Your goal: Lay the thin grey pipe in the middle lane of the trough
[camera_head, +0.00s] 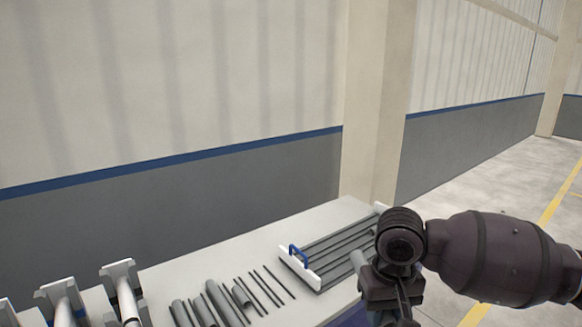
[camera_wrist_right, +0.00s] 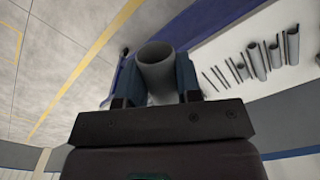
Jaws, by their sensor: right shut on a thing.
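The trough (camera_head: 333,245) lies on the table, with long grey lanes between dark ridges, a white end plate (camera_head: 300,268) and a blue handle (camera_head: 297,251). Its right part is hidden behind my right arm, and I cannot tell what lies in the lanes. My right gripper (camera_head: 392,292) is in front of the trough's right side. In the wrist view my right gripper (camera_wrist_right: 157,88) is shut on a grey hollow pipe (camera_wrist_right: 162,72), seen end-on between the fingers. I cannot tell its length. My left gripper is not in view.
Several grey pipes (camera_head: 217,300) and thin dark rods (camera_head: 272,284) lie side by side on the white table (camera_head: 190,262), left of the trough. White and grey stands (camera_head: 122,292) are at the lower left. A wall (camera_head: 230,205) and a pillar (camera_head: 368,120) stand behind the table.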

